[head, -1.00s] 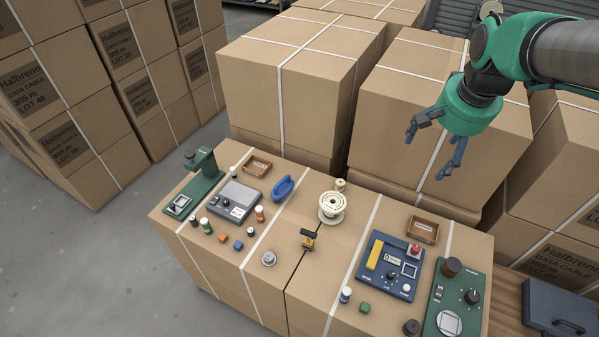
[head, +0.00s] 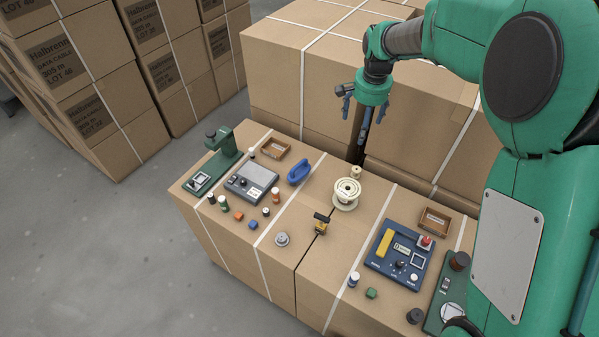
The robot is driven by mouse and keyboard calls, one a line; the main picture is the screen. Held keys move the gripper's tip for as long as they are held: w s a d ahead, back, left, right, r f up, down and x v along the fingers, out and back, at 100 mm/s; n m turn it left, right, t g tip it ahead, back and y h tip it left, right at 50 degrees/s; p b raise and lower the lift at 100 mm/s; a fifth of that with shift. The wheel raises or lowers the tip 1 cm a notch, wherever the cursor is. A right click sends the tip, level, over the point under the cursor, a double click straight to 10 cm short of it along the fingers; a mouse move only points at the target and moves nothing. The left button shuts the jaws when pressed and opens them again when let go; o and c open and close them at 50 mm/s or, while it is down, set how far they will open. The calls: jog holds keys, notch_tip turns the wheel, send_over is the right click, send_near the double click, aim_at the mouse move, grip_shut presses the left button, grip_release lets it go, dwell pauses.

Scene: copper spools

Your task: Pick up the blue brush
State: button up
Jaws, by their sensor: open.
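The blue brush (head: 299,172) is a blue, rounded thing with a loop-like handle. It lies on the cardboard box top, behind the middle of the front boxes, between the grey scale and the cream spool. My gripper (head: 364,112) is open and empty, with its fingers pointing down. It hangs in the air to the right of the brush and higher in the picture, in front of the tall boxes. Nothing hides the brush.
A cream spool (head: 345,193) stands right of the brush. A grey scale (head: 251,181) and a brown tray (head: 276,148) are to its left. A yellow-black tool (head: 321,223) and a blue panel (head: 399,252) lie nearer. Tall boxes (head: 300,75) stand behind.

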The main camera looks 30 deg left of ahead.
jog(key=a+f+p, duration=0.1)
jog(key=a+f, duration=1)
jog(key=a, duration=0.1)
jog(key=g, duration=0.1)
send_over(301, 172)
notch_tip(301, 172, down, 10)
jog(key=shift+w+d+h+p, duration=0.1)
jog(key=shift+h+p, duration=0.3)
jog(key=shift+f, duration=4.25)
jog(key=shift+f, duration=0.1)
jog(key=shift+f+b, duration=0.3)
jog(key=shift+f, duration=2.2)
jog(key=c, duration=1.4)
